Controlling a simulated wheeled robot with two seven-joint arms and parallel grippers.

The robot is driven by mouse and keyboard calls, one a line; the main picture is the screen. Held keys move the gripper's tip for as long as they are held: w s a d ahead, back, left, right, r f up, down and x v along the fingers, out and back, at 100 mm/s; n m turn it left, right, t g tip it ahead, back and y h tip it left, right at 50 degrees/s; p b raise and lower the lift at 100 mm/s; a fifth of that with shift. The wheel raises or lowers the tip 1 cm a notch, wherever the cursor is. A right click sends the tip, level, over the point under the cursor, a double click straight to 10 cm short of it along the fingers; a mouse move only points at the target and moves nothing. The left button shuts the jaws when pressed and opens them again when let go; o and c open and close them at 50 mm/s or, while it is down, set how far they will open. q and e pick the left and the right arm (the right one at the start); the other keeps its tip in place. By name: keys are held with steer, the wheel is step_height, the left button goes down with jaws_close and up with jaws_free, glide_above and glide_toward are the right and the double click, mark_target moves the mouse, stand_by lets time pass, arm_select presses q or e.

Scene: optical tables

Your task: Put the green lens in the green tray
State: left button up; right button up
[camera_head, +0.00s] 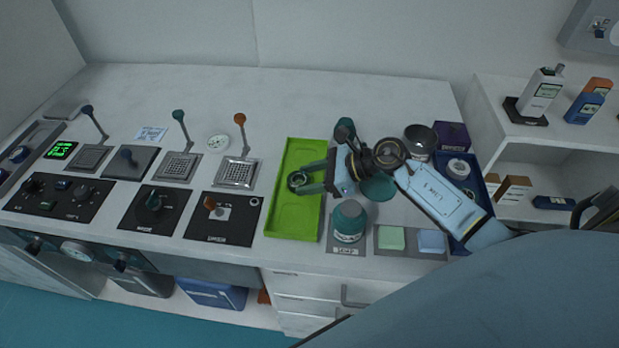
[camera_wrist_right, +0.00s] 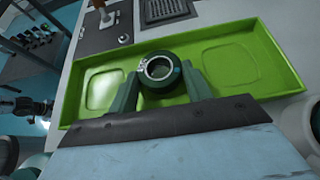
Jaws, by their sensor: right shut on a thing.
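The green tray (camera_head: 293,222) is a long bright green tray lying on the white bench, and it fills much of the right wrist view (camera_wrist_right: 240,42). The green lens (camera_head: 297,180) is a small dark green ring with a pale metal inner rim. In the right wrist view the lens (camera_wrist_right: 162,70) sits between the two dark green fingers. My right gripper (camera_head: 303,181) is shut on it, over the middle of the tray. I cannot tell whether the lens touches the tray floor. My left gripper is not in view.
A green-capped jar (camera_head: 348,220) stands just right of the tray. Green and blue pads (camera_head: 391,237) lie beside it. A dark blue tray (camera_head: 461,238) holds items farther right. Black control panels (camera_head: 223,218) and lever stands (camera_head: 238,172) are left of the tray.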

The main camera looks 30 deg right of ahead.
steer(key=o, duration=1.1)
steer(key=shift+f, duration=0.1)
steer(key=shift+r, duration=0.25)
steer(key=v, duration=1.2)
